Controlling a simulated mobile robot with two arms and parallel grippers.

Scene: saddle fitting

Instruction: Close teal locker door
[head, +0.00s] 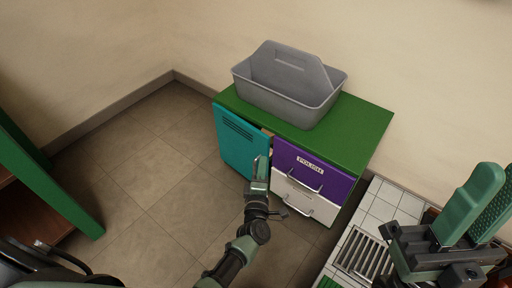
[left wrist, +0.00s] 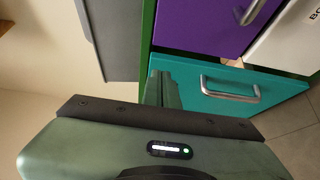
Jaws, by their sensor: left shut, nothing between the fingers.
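The teal locker door (head: 237,145) is on the left of the green cabinet (head: 352,126) in the head view. It stands slightly ajar, with a narrow dark gap and a tan bit showing at its right edge. In the left wrist view the door (left wrist: 275,92) shows its silver handle (left wrist: 230,90). My left gripper (head: 261,165) is shut and empty, in front of the door's right edge; contact cannot be told. Its fingers (left wrist: 163,90) overlap the door in the left wrist view. My right gripper (head: 482,205) is at the lower right, fingers apart and empty.
A purple drawer (head: 301,167) and a white drawer (head: 305,199), both with handles, sit right of the door. A grey tote (head: 280,105) stands on the cabinet. A tiled bench (head: 382,212) is at the lower right. The floor left of the cabinet is clear.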

